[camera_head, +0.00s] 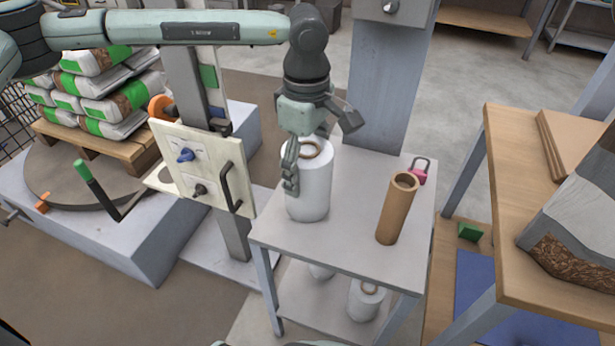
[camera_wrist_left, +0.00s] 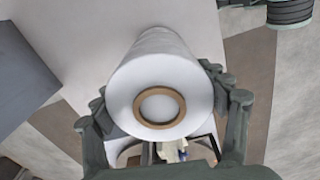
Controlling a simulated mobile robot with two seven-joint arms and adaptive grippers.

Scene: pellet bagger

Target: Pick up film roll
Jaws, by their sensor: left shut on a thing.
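The film roll (camera_head: 314,195) is a white cylinder with a brown cardboard core, standing upright on the small grey table (camera_head: 350,240). My left gripper (camera_head: 308,158) comes down from above and is shut on the upper part of the roll, one finger showing along its left side. In the left wrist view the roll (camera_wrist_left: 165,70) lies between the two fingers of my left gripper (camera_wrist_left: 165,115), with its core ring facing the camera. I cannot tell whether the roll's base touches the tabletop. My right gripper is not in view.
A brown cardboard tube (camera_head: 397,210) stands to the right of the roll, with a pink padlock (camera_head: 419,172) behind it. More white rolls (camera_head: 365,299) sit on the lower shelf. A control panel (camera_head: 204,168) with a black handle stands close on the left. A grey column (camera_head: 388,85) rises behind.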

